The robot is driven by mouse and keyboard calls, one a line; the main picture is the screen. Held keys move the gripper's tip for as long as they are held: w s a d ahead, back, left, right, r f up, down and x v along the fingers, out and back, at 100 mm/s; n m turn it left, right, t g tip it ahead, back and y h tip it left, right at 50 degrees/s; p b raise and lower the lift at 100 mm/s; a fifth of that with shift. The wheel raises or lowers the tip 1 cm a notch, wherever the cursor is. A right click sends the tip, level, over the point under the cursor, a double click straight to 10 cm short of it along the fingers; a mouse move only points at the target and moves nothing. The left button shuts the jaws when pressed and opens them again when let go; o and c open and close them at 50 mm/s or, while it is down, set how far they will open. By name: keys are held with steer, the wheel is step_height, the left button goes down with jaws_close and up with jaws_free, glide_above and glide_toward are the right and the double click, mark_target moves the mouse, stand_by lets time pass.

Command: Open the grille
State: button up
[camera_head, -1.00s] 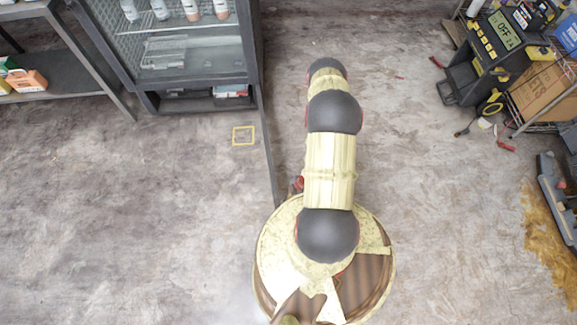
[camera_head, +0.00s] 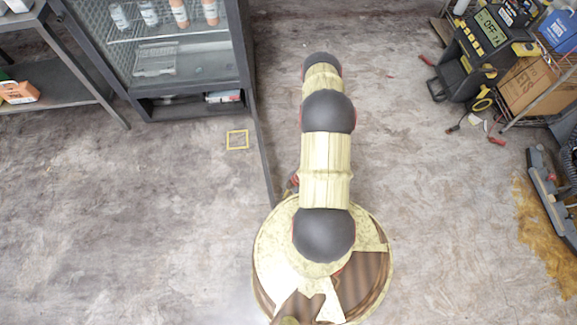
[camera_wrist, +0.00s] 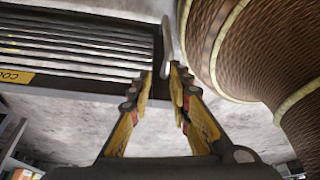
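The grille (camera_wrist: 80,45) is a dark panel with pale horizontal slats and a yellow label, at the upper left of the wrist view. A thin dark panel (camera_head: 263,150) stands edge-on in the head view, running out from the cabinet's right side toward my base; I cannot tell if it is the same part. My gripper (camera_wrist: 163,75) has its two fingers apart beside the grille's end. A pale upright bar (camera_wrist: 167,42), perhaps a handle, shows at the gap between the fingertips; contact is unclear. My gripper is hidden in the head view.
A dark cabinet (camera_head: 190,92) with bottles behind its front stands at the upper left, beside a grey shelf (camera_head: 62,95). A cluttered wire rack (camera_head: 535,105) and a grey-and-black item (camera_head: 552,195) are at the right. The floor left of the thin panel is clear, with a yellow square mark (camera_head: 237,139).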

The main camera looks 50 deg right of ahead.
steer(key=w+d, duration=0.2)
steer(key=d, duration=0.5)
steer(key=shift+d, duration=0.15)
stand_by(0.6)
